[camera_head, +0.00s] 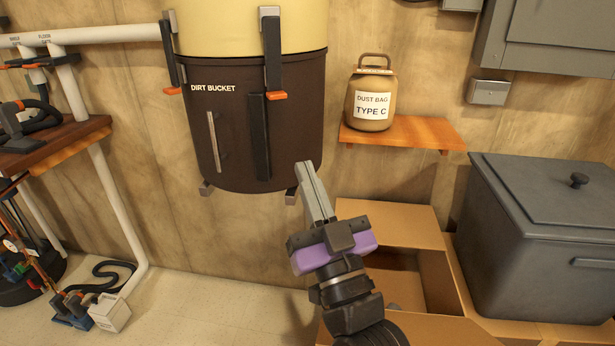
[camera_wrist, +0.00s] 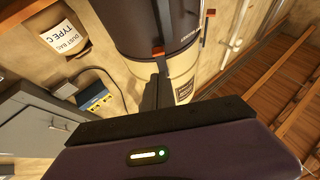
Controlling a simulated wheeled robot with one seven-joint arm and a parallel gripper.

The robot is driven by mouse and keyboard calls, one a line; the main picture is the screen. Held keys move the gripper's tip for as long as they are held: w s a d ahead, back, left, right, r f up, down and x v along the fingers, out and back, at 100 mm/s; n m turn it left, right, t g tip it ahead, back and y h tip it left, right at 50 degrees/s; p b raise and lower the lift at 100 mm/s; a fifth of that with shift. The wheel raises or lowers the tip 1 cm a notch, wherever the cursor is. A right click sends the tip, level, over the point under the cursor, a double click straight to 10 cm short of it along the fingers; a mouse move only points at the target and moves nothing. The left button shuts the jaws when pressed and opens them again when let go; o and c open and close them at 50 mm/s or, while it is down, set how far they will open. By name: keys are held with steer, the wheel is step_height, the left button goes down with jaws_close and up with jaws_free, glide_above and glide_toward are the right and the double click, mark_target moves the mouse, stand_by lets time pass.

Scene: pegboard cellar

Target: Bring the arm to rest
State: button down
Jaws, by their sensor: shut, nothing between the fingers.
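My gripper (camera_head: 305,165) points up and away in the head view, its fingers together with nothing between them. Its tip lies over the lower right edge of the brown dirt bucket (camera_head: 232,130) in that view; I cannot tell whether they touch. In the wrist view the fingers (camera_wrist: 160,64) are seen from behind, in front of the bucket (camera_wrist: 135,22). My arm comes up from the bottom of the head view, over the open cardboard box.
A dust bag marked Type C (camera_head: 371,95) stands on a wooden shelf (camera_head: 428,132). Below is the open cardboard box (camera_head: 436,275). A grey lidded bin (camera_head: 545,240) stands at right. White pipes (camera_head: 118,205) and a wooden shelf (camera_head: 60,143) are at left. The floor at lower left is partly clear.

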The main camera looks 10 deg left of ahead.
steer(key=s+d+f+m+h, duration=0.6)
steer(key=s+d+f+h, duration=0.2)
steer(key=s+d+f, duration=1)
steer(key=s+d+f+g+h, duration=0.1)
steer(key=s+d+f+g, duration=0.15)
steer(key=s, duration=0.45)
steer(key=s+d+f+g+h, duration=0.1)
steer(key=s+d+f+g, duration=0.15)
steer(key=s, duration=0.55)
steer(key=s+d+f+g+h, duration=0.1)
steer(key=s+d+f+g, duration=0.15)
steer(key=s, duration=0.45)
step_height(320, 180, up, 16)
steer(key=p, duration=1.6)
steer(key=shift+w+t, duration=0.15)
steer(key=shift+t, duration=0.3)
